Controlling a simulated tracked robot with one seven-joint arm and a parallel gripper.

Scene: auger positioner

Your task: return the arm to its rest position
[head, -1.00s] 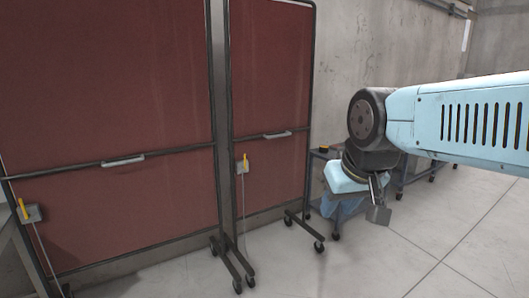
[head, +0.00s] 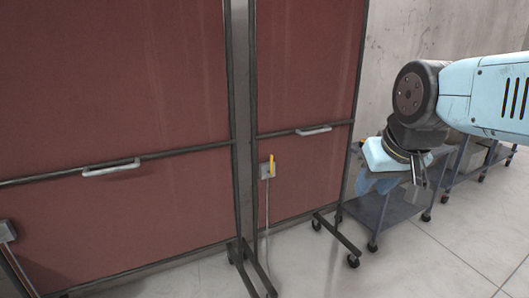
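My light-blue arm (head: 475,95) comes in from the right edge of the head view, with a dark round joint at its left end. Below that joint is a light-blue and black wrist (head: 385,153). My gripper (head: 418,188) hangs under the wrist, small and grey, in front of a blue-grey cart. Its fingers are too small and blurred to show whether they are apart. I see nothing clearly held in it.
Two dark-red wheeled screens (head: 115,220) and (head: 305,80) fill the left and middle. A yellow-handled box (head: 266,170) with a cable is on the narrower screen. The blue-grey cart (head: 385,210) stands behind my gripper. Bare floor (head: 420,265) is free at the lower right.

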